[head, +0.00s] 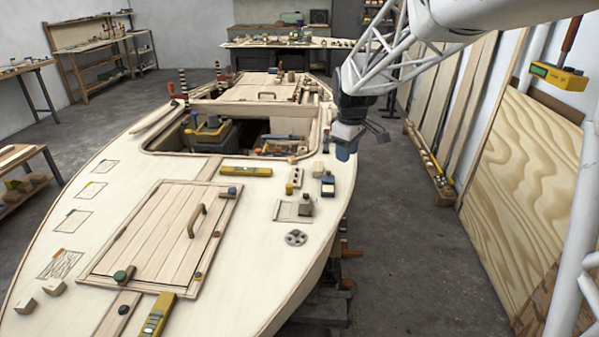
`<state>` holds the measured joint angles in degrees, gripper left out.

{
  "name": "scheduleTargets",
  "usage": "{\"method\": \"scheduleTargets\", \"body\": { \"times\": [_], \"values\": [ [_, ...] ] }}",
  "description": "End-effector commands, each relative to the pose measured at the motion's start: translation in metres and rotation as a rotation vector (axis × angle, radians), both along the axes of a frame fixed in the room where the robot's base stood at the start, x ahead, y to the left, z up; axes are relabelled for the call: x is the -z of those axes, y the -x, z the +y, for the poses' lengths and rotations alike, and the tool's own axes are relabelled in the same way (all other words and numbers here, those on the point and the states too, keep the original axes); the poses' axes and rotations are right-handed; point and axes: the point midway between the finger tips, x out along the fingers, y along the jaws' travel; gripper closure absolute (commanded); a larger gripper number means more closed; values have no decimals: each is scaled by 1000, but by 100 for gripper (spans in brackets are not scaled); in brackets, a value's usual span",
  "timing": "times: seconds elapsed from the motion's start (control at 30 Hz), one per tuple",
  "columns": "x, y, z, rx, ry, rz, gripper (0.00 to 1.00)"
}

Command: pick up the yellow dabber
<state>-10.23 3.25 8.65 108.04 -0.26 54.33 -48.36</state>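A small upright piece with a yellow body (289,188) stands on the pale plywood deck, right of centre. It looks like the yellow dabber, but it is too small to be sure. My gripper (362,138) hangs at the deck's right edge, above and to the right of this piece and apart from it. A blue thing (345,151) shows directly below my gripper; I cannot tell whether it is held or behind. The fingers are small and seen at an angle, so their opening is unclear.
A dark blue-topped block (328,185), a pale holed block (296,175) and a yellow level (246,171) stand near the yellow piece. A small dark block (306,207) and a grey round fitting (296,237) lie nearer. An open hatch (170,140) lies behind.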

Motion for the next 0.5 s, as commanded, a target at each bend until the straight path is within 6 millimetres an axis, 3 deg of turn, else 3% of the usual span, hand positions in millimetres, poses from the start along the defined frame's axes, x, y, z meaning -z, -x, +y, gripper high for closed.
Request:
{"method": "scheduleTargets", "body": {
  "times": [0.5],
  "values": [
    [70, -111, 69, -308, 27, 37, 63]
  ]
}}
